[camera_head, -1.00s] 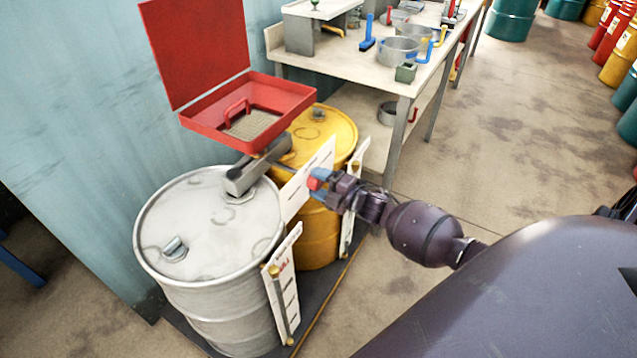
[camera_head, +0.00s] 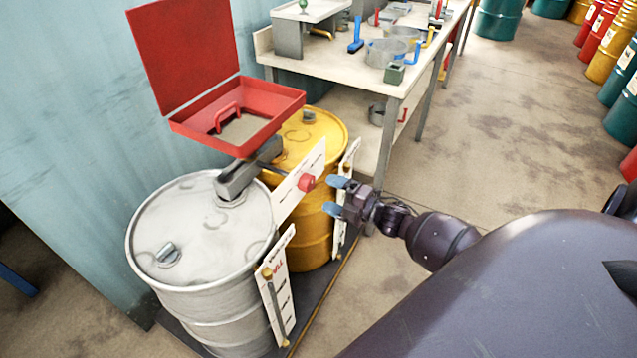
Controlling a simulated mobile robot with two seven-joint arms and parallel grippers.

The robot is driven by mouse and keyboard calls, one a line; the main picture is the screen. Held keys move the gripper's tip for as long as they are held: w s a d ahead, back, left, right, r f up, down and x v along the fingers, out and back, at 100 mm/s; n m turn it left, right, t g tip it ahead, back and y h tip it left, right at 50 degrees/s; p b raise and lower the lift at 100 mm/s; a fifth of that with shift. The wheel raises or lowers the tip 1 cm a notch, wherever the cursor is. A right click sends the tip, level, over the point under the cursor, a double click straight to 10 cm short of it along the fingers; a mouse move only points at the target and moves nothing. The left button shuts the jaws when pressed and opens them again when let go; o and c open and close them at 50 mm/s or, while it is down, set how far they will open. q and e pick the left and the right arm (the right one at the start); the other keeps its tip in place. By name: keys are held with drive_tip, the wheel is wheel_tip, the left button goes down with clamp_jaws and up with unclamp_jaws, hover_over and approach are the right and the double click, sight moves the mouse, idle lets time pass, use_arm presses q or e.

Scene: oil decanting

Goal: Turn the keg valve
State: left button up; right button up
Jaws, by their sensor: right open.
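A white keg (camera_head: 190,234) stands at the left and a yellow keg (camera_head: 314,225) stands behind it to the right. A red knob (camera_head: 307,182), which looks like the valve handle, sits on a white plate (camera_head: 291,193) between the kegs. My right gripper (camera_head: 336,195) comes in from the right with its blue-tipped fingers apart. It is empty, a little to the right of the red knob, with a visible gap between them. My left gripper is not in view.
An open red box (camera_head: 183,125) with a raised lid stands on a grey bracket above the kegs. White gauge boards (camera_head: 280,290) stand at the keg fronts. A workbench (camera_head: 343,66) with pans and tools is behind. The floor (camera_head: 470,150) at right is clear.

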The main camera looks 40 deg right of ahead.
drive_tip(key=shift+v, duration=1.95)
